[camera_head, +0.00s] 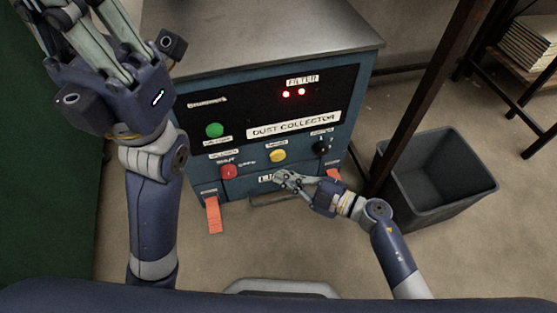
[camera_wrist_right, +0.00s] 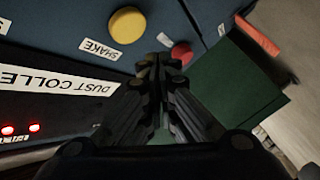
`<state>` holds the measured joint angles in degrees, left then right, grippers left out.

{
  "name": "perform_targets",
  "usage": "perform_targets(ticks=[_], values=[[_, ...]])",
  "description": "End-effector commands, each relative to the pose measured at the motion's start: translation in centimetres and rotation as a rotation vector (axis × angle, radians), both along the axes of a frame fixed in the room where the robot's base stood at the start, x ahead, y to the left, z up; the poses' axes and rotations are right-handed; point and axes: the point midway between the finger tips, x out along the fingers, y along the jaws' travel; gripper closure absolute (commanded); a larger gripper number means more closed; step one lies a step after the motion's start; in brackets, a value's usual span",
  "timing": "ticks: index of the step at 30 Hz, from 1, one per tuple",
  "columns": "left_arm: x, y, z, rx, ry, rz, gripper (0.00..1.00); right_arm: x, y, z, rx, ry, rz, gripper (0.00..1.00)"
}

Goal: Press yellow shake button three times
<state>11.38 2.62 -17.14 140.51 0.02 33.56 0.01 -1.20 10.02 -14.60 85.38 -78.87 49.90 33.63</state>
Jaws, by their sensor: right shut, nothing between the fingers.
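The yellow shake button (camera_head: 278,156) is on the front panel of the blue dust collector (camera_head: 362,100). In the right wrist view the yellow button (camera_wrist_right: 127,24) shows at the top, beside its SHAKE label (camera_wrist_right: 100,49). My right gripper (camera_head: 281,177) is shut and empty, with its fingertips just below the yellow button in the head view. In the right wrist view the closed fingertips (camera_wrist_right: 160,62) are apart from the button in the picture; the depth gap is unclear. My left gripper (camera_head: 90,35) is raised at the upper left, its fingertips cut off by the frame.
A green button (camera_head: 214,130), a red button (camera_head: 228,172) and a black knob (camera_head: 320,147) share the panel. Two red lights glow under the FILTER label (camera_head: 302,80). Orange-red tabs (camera_head: 213,215) hang low on the front. A dark bin (camera_head: 430,175) stands at right.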

Motion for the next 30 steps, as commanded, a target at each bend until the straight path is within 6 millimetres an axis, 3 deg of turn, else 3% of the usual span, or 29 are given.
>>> perform_targets(ticks=[9, 30], values=[[-0.2, -0.1, 0.1, 0.001, -0.009, 0.0, 1.0, 2.4, 0.8, 0.0, 0.0, 0.001, 0.001, 1.0], [-0.2, -0.1, 0.1, 0.002, -0.01, -0.001, 1.0, 2.5, 0.8, 0.0, 0.0, 0.001, 0.0, 1.0]])
